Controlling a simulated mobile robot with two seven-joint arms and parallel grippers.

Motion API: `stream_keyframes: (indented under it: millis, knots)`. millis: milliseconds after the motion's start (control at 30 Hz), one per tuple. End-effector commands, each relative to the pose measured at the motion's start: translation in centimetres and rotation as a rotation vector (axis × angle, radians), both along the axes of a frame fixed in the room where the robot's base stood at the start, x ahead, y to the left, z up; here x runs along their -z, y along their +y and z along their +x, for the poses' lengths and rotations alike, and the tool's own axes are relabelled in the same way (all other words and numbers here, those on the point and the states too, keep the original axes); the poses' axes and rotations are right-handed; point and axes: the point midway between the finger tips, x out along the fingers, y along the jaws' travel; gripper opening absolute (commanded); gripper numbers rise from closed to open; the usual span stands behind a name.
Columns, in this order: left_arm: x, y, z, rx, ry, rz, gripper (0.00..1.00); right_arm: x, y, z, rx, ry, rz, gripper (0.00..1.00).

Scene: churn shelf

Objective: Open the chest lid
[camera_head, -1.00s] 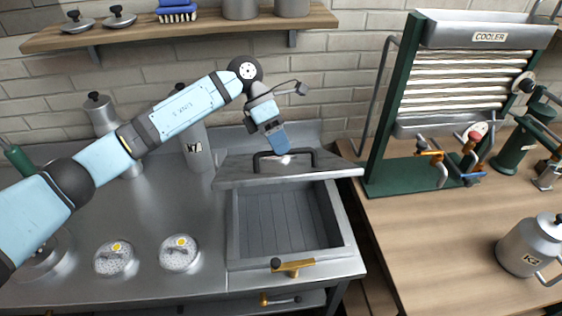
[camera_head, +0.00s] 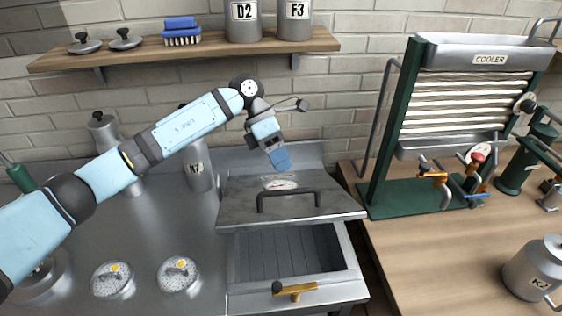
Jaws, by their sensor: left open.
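The chest (camera_head: 360,288) is a grey metal box set at the counter's front right. Its lid (camera_head: 235,211) is partly raised, tilted up over the rear of the box. The front of the slatted interior (camera_head: 285,258) shows below it; the rear is hidden. A dark bar handle (camera_head: 288,194) runs across the lid, with a round gauge (camera_head: 280,183) behind it. My left gripper (camera_head: 282,165) is open, above and behind the handle, and appears apart from it. A brass-coloured latch (camera_head: 297,289) is on the chest's front rim. My right gripper is not in view.
Two perforated round lids (camera_head: 178,275) (camera_head: 112,279) lie left of the chest. A K7 canister (camera_head: 199,168) stands behind. A green-framed cooler (camera_head: 465,90) and a K2 pot (camera_head: 533,268) stand on the wooden counter to the right. A shelf (camera_head: 190,52) hangs above.

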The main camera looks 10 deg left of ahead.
Motion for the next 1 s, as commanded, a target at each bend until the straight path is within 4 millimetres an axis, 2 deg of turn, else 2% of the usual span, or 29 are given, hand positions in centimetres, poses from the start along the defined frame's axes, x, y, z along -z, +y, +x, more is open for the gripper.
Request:
stream_keyframes:
  millis: [400, 1000]
  knots:
    - [-4.7, 3.3, 2.4, -0.002, 0.000, 0.000, 0.40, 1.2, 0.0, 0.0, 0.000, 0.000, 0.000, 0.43]
    - [-5.2, 3.7, 2.6, -0.001, 0.002, 0.000, 0.40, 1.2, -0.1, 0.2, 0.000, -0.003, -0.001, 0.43]
